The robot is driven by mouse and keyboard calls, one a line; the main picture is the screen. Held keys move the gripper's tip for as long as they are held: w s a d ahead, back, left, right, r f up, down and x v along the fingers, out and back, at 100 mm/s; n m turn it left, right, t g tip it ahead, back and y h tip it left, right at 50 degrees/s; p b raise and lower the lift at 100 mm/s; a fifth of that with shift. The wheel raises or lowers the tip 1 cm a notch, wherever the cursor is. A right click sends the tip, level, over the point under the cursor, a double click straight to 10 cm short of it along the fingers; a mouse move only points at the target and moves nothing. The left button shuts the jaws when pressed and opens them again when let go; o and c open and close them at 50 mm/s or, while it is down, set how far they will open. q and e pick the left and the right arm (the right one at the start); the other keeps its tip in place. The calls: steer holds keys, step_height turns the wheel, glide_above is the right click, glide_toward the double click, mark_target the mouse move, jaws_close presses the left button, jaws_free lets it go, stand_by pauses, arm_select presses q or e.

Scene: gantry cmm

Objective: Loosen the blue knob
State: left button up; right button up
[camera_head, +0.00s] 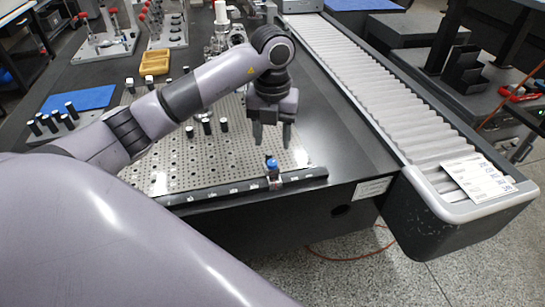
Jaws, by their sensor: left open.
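The small blue knob (272,163) sits on a little clamp block at the front edge of the perforated plate (170,170), by the dark rail (225,190) with printed labels. My left gripper (272,135) points down just above and behind the knob in the picture. Its two dark fingers are apart with nothing between them, and they do not appear to touch the knob. My right gripper is not in view.
A roller conveyor (360,85) with a white label sheet (478,178) runs along the right. Several dark posts stand on the plate. A yellow tray (155,62), a blue mat (79,101) and red-handled fixtures (103,40) lie further back left.

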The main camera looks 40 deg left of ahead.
mark_target(272, 162)
arm_select(q)
step_height(272, 162, down, 6)
steer(key=shift+f, duration=0.15)
stand_by(0.3)
jaws_close()
